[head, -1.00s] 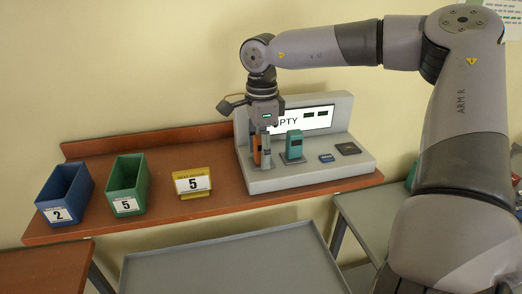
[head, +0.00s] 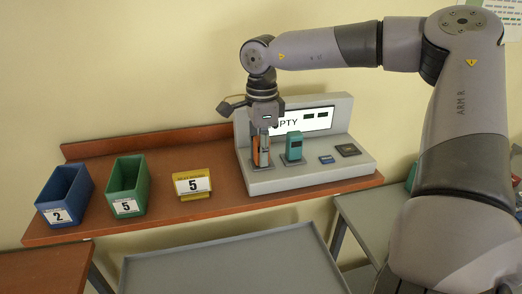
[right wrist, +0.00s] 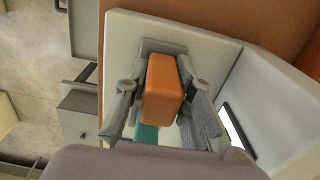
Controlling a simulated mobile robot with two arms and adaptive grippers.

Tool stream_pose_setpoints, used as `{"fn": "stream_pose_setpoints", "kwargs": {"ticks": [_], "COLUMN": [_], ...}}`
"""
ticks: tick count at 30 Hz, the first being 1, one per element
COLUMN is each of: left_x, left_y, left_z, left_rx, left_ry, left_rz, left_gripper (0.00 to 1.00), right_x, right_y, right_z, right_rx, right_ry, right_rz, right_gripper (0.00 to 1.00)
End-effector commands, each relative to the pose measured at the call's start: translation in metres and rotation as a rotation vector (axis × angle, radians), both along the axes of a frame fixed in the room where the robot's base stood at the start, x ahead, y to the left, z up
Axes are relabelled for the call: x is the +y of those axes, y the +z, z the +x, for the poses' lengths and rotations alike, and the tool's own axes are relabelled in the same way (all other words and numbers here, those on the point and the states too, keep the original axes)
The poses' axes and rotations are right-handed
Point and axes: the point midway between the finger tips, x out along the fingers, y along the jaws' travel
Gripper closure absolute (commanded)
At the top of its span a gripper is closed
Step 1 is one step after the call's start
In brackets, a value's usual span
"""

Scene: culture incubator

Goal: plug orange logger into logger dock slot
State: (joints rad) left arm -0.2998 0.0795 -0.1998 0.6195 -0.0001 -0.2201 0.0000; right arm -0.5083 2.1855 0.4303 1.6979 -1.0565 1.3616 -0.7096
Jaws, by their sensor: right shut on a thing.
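The orange logger (head: 256,152) is upright at the left end of the grey logger dock (head: 310,180). My right gripper (head: 262,156) points down and is shut on it. In the right wrist view the orange logger (right wrist: 164,90) sits between the two fingers of the right gripper (right wrist: 165,105). Its lower end is hidden, so I cannot tell how deep it sits in the slot. A teal logger (head: 294,147) stands upright in the dock just to the right. My left gripper is not in view.
The dock's back panel has a display (head: 305,118), partly covered by my gripper. Two small dark pieces lie on the dock's right side. A yellow card stand (head: 192,184), a green bin (head: 127,184) and a blue bin (head: 65,194) stand left on the brown shelf (head: 160,217).

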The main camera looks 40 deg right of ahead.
Motion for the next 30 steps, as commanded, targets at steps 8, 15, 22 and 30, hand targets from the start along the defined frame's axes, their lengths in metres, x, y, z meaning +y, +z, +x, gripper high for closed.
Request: {"fn": "stream_pose_setpoints", "kwargs": {"ticks": [8,15,22,30], "left_x": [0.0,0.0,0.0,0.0], "left_y": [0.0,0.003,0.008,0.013], "left_z": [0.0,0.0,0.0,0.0], "left_rx": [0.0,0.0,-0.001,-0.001], "left_ry": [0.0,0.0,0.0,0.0], "left_rz": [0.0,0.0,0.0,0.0], "left_gripper": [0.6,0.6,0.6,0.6], "right_x": [0.0,0.0,0.0,0.0], "right_y": [0.0,0.004,0.014,0.025], "right_z": [0.0,0.0,0.0,0.0], "right_rx": [0.001,0.0,-0.001,0.0], "right_ry": [0.0,0.0,0.0,0.0], "right_rz": [0.0,0.0,0.0,-0.001], "right_gripper": [1.0,1.0,1.0,1.0]}}
